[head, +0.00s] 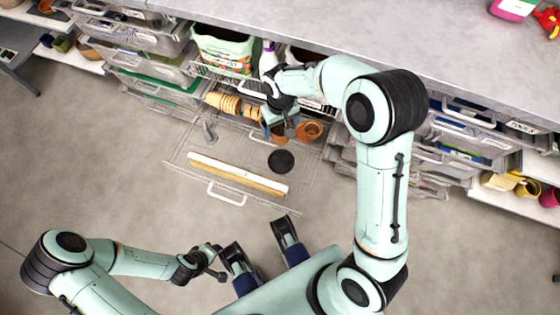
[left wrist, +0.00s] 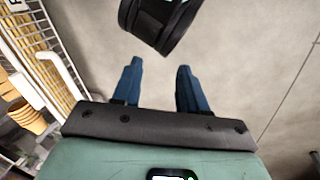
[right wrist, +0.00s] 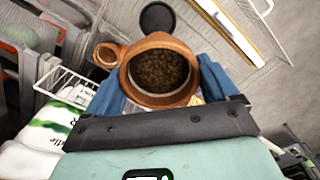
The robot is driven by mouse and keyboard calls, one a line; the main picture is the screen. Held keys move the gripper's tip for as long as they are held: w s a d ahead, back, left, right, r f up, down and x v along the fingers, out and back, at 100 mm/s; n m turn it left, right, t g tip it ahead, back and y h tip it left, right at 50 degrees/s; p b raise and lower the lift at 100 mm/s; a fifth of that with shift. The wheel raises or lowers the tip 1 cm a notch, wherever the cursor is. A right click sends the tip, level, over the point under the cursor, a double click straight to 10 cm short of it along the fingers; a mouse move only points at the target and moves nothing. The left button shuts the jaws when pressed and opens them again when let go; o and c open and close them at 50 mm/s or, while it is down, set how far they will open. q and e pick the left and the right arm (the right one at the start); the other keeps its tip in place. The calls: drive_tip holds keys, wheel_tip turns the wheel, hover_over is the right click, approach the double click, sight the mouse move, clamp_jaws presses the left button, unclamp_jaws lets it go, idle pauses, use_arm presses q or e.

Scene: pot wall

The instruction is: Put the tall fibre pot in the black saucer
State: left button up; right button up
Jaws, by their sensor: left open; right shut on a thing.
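The black saucer (head: 281,161) lies flat in the wire drawer in the head view; it also shows beyond the held pot in the right wrist view (right wrist: 157,17). My right gripper (head: 280,125) is shut on a round brown pot (right wrist: 160,72) with dark, grainy filling. My left gripper (left wrist: 160,68) is open and empty, low near my base.
A smaller terracotta pot (head: 309,130) stands close beside the held one. Nested tan pots (head: 222,102) lie left of it, and a long white-and-tan box (head: 237,174) lies in front. A grey worktop (head: 320,22) overhangs the drawers. Floor is clear at left.

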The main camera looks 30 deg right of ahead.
sight(281, 126)
drive_tip(key=f, duration=0.1)
drive_tip(key=f+b, duration=0.1)
drive_tip(key=w+f+b, duration=0.1)
drive_tip(key=shift+d+f, duration=0.3)
drive_tip(key=shift+d, duration=0.05)
use_arm(q)
drive_tip(key=w+a+f+t+y+b, duration=0.1)
drive_tip(key=w+a+f+b, duration=0.2)
drive_tip(key=w+f, duration=0.3)
drive_tip(key=s+f+g+b, duration=0.1)
drive_tip(key=s+f+b, duration=0.2)
drive_tip(key=s+f, duration=0.3)
drive_tip(key=shift+s+a+n+g, duration=0.3)
drive_tip(key=shift+n, duration=0.1)
use_arm(e)
drive_tip(key=shift+f, duration=9.8)
use_arm(q)
drive_tip(key=shift+s, duration=0.1)
use_arm(e)
drive_tip(key=shift+f, duration=0.15)
drive_tip(key=shift+f, duration=0.1)
drive_tip(key=o, duration=0.9)
drive_tip(key=shift+c, duration=0.2)
use_arm(q)
drive_tip(key=shift+s+f, duration=0.1)
